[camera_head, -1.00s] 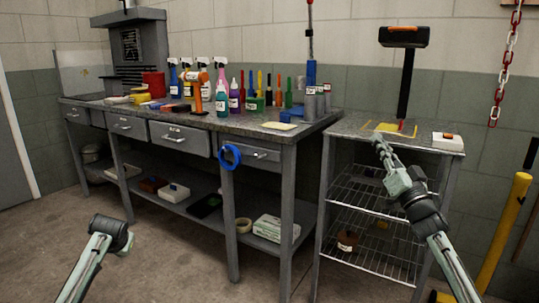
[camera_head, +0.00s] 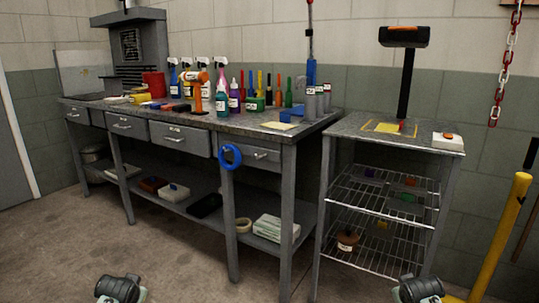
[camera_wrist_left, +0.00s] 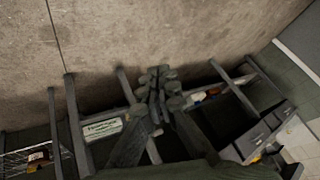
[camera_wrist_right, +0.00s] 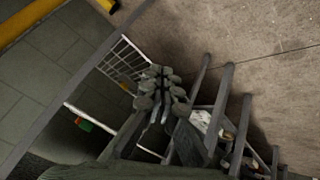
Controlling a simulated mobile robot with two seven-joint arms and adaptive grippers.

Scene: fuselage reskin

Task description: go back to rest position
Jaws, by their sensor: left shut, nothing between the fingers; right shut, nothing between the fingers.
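My left gripper (camera_wrist_left: 158,85) is shut and empty in the left wrist view, with floor and workbench legs beyond it. My right gripper (camera_wrist_right: 160,85) is shut and empty in the right wrist view, with the wire-shelf cart behind it. In the head view, only dark round parts of my two arms show at the bottom edge, one left of centre and one to the right; the fingers are out of that view.
A long workbench (camera_head: 187,138) with bottles, tools and drawers stands at the left. A cart (camera_head: 375,131) bears an upright hammer (camera_head: 405,85) and a white box (camera_head: 448,140). A yellow post (camera_head: 505,235) stands at the right. The floor (camera_head: 75,240) at front left is clear.

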